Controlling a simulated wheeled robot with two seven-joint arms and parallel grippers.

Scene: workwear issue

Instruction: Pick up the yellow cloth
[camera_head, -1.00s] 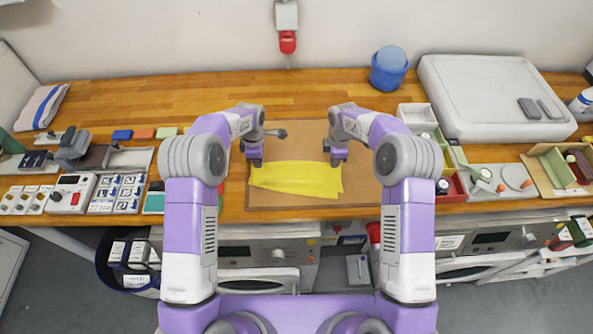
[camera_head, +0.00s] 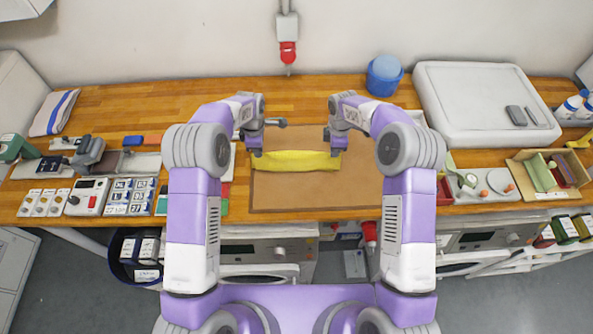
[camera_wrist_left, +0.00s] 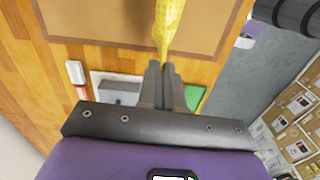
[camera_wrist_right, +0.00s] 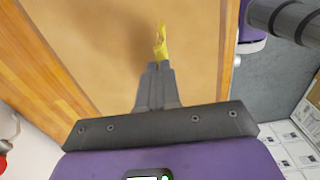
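The yellow cloth (camera_head: 296,161) is stretched sideways between my two grippers, above the brown mat (camera_head: 310,192) on the wooden counter. My left gripper (camera_head: 256,153) is at the cloth's left end, and my right gripper (camera_head: 336,151) is at its right end. In the left wrist view the fingers (camera_wrist_left: 163,68) are closed together on the edge of the cloth (camera_wrist_left: 168,25). In the right wrist view the fingers (camera_wrist_right: 157,67) are closed on the other end of the cloth (camera_wrist_right: 161,42). The cloth sags slightly in the middle.
Left of the mat are label tiles (camera_head: 130,196), a white device with a red button (camera_head: 88,197) and a folded striped towel (camera_head: 54,112). Behind on the right are a blue tub (camera_head: 385,76) and a large white case (camera_head: 484,103). A wooden box (camera_head: 548,174) stands further right.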

